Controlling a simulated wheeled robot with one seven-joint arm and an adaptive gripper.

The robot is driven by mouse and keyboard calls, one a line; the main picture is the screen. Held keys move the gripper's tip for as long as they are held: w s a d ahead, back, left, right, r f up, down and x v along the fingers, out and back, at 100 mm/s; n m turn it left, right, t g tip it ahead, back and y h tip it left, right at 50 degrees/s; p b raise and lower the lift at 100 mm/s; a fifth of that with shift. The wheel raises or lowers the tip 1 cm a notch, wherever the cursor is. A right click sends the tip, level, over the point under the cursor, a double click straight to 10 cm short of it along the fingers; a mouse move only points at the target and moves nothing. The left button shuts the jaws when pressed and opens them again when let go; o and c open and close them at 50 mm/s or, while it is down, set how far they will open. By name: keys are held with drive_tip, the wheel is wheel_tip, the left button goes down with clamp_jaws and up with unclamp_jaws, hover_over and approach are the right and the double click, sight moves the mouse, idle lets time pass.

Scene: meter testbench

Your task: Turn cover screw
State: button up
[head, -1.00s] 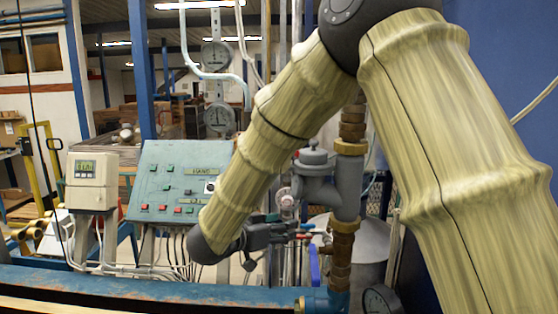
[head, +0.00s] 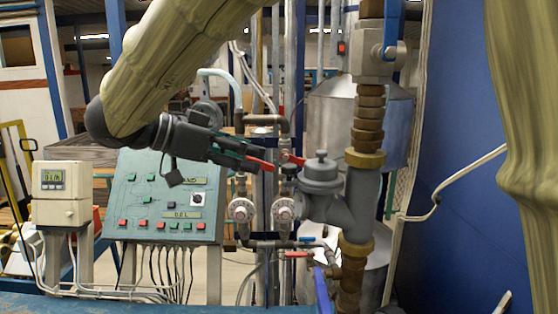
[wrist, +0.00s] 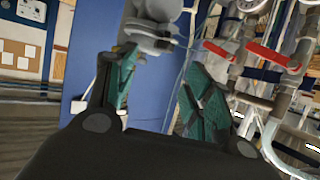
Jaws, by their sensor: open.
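A grey metal fitting (head: 325,190) with a round cover and a small knob-like cover screw (head: 320,154) on top stands right of centre in the head view, joined to a vertical pipe. My gripper (head: 243,152) is open and empty, left of the cover at about its height and apart from it in the picture. In the wrist view the green-padded fingers (wrist: 160,85) are spread. Part of a grey fitting (wrist: 150,38) shows beyond them at the top; I cannot make out the screw there.
Red valve levers (head: 292,159) sit close behind the gripper and also show in the wrist view (wrist: 272,56). A brass-jointed pipe (head: 368,110) rises at the right. A green control panel (head: 160,205) and a meter box (head: 62,190) stand at the left.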

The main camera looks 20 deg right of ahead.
sight(286, 166)
drive_tip(key=p+x, duration=0.3)
drive_tip(key=x, duration=0.5)
drive_tip(key=shift+w+d+p, duration=0.1)
drive_tip(key=shift+w+p, duration=0.15)
drive_tip(key=shift+p, duration=0.1)
drive_tip(key=shift+w+d+f, duration=0.3)
drive_tip(key=shift+d+f, duration=0.1)
drive_tip(key=shift+f, duration=0.05)
drive_tip(key=shift+s, duration=0.1)
drive_tip(key=shift+c, duration=0.6)
drive_tip(key=c, duration=0.9)
